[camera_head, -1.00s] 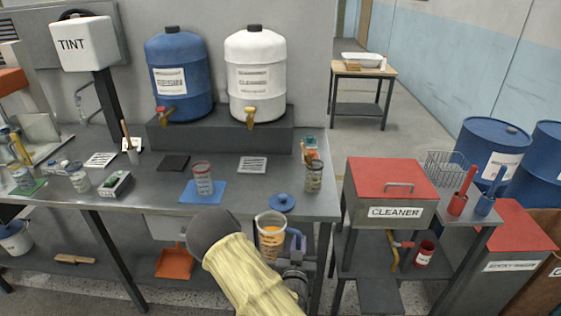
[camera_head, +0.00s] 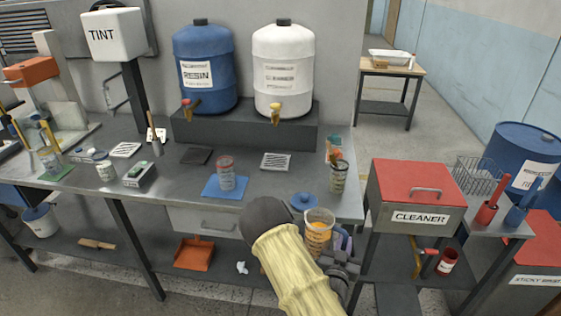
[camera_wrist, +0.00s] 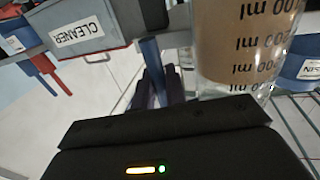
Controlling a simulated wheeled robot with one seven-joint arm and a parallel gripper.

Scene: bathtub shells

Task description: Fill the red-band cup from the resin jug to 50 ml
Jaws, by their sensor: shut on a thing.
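The red-band cup (camera_head: 226,176) stands upright on a blue mat (camera_head: 211,190) on the steel bench. It looks clear, with no visible fill. My gripper (camera_head: 343,243) is shut on the blue handle of the resin jug (camera_head: 317,238), a clear graduated jug holding orange-amber liquid. The jug is roughly upright, in front of the bench's front right edge, apart from the cup and to its right. In the wrist view the jug (camera_wrist: 240,45) shows ml marks upside down, and my gripper (camera_wrist: 158,90) is at the blue handle (camera_wrist: 152,58). My forearm hides part of the space below.
A blue lid (camera_head: 304,202) and a jar with tools (camera_head: 339,178) lie between jug and bench back. A blue drum (camera_head: 205,75) and a white drum (camera_head: 282,75) stand behind. The red-topped cleaner box (camera_head: 415,190) is close to the jug's right.

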